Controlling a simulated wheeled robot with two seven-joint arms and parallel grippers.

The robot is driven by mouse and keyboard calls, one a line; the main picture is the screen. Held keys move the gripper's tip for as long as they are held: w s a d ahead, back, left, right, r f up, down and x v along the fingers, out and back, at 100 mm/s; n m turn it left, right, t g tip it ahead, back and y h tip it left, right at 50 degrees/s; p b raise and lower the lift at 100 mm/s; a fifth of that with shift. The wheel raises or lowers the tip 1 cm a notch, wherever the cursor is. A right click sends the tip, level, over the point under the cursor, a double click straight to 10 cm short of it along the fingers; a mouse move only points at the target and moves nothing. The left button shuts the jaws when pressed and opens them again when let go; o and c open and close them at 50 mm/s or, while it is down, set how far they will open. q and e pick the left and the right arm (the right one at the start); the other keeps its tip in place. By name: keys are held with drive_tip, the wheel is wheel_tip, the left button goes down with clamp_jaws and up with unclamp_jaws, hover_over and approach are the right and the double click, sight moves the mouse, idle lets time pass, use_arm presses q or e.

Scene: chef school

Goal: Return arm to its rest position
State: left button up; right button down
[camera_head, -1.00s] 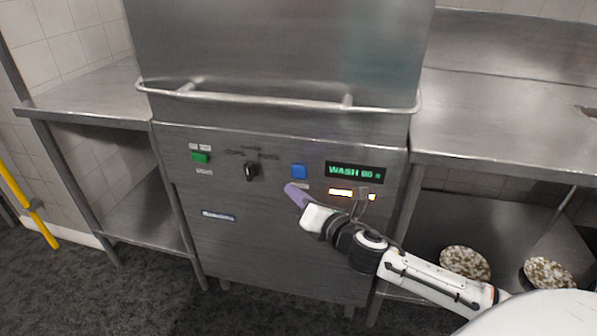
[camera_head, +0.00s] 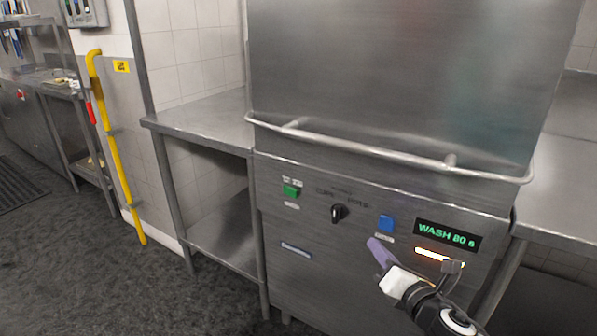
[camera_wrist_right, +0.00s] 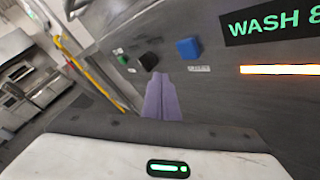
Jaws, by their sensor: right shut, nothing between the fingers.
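My right gripper (camera_head: 377,247) has purple fingers and is shut and empty. It points at the front panel of the steel dishwasher (camera_head: 330,287), just below the blue button (camera_head: 386,222). In the right wrist view the shut purple fingers (camera_wrist_right: 161,80) sit below and left of the blue button (camera_wrist_right: 189,48); a small gap to the panel seems to show, but I cannot be sure of contact. The right forearm comes in from the lower right. My left gripper is not in view.
The display (camera_head: 447,234) reads WASH with a lit orange bar below. A green button (camera_head: 291,190) and black knob (camera_head: 339,213) are to the left. A handle bar (camera_head: 380,152) crosses the machine's hood. Steel tables flank it; a yellow pipe (camera_head: 117,165) stands left. Dark floor is open at lower left.

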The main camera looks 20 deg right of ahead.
use_arm(q)
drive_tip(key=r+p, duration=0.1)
drive_tip(key=p, duration=0.1)
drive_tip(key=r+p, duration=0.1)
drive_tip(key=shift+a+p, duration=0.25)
drive_tip(key=shift+p, duration=0.15)
use_arm(e)
drive_tip(key=s+a+f+m+g+y, duration=0.2)
drive_tip(key=s+a+f+m+g, duration=0.2)
drive_tip(key=s+a+f+m, duration=0.5)
drive_tip(key=s+a+f+m+g+y, duration=0.1)
drive_tip(key=s+a+f+m+g, duration=0.2)
drive_tip(key=s+a+f+m, duration=0.7)
drive_tip(key=s+f+m, duration=0.1)
drive_tip(key=s+m, duration=0.5)
drive_tip(key=shift+s+m+g+y, duration=0.15)
drive_tip(key=shift+m+g+y, duration=0.15)
drive_tip(key=shift+g+y, duration=0.1)
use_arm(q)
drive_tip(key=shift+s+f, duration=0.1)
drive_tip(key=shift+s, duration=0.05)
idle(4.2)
